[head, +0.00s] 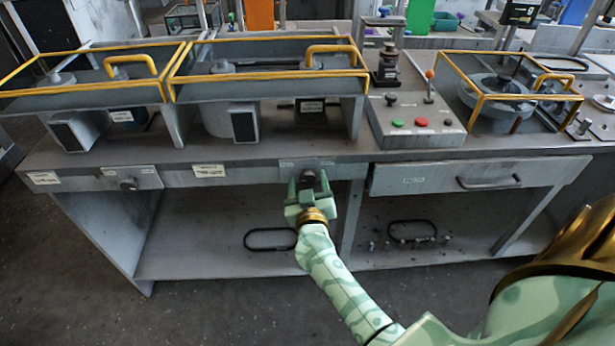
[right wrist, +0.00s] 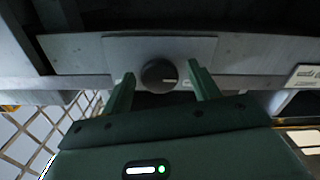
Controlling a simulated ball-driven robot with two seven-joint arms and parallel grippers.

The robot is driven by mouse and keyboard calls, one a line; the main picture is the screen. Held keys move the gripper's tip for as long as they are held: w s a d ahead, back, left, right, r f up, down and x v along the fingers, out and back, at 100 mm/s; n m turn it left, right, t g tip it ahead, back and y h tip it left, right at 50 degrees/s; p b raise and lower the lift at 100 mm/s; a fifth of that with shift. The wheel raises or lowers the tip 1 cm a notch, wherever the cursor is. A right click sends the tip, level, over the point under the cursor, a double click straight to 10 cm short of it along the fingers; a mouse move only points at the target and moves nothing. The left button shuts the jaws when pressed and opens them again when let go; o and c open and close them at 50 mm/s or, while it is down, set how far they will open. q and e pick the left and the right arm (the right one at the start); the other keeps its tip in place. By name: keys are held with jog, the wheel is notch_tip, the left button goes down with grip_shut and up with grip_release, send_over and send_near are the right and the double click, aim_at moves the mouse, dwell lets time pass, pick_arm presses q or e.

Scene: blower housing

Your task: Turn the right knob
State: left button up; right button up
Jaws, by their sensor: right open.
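The right knob (head: 308,177) is a dark round knob on a light plate on the front edge of the grey workbench. In the right wrist view the knob (right wrist: 159,75) shows a small white mark at its right side. My right gripper (head: 308,184) is open, its green fingers pointing at the knob. In the right wrist view its fingertips (right wrist: 158,80) stand left and right of the knob, with gaps on both sides. A second knob (head: 128,184) sits further left on the same front edge. My left gripper is not seen.
A drawer with a handle (head: 489,183) is right of the knob. Yellow-framed guards (head: 268,72) and a control box with red and green buttons (head: 415,122) stand on the bench. The shelf below (head: 200,255) is mostly empty. The floor in front is clear.

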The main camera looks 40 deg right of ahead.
jog(key=shift+r, duration=0.1)
jog(key=shift+c, duration=0.6)
jog(key=c, duration=0.8)
jog(key=shift+r+m+p, duration=0.2)
jog(key=shift+m+p, duration=0.3)
jog(key=shift+p, duration=0.05)
jog(key=shift+c, duration=0.2)
jog(key=shift+f+m+p, duration=0.15)
jog(key=shift+m+p, duration=0.45)
jog(key=shift+m, duration=0.3)
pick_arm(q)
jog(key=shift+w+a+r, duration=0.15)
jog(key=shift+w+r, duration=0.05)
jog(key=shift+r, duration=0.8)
pick_arm(e)
jog(key=o, duration=1)
jog(key=shift+c, duration=0.2)
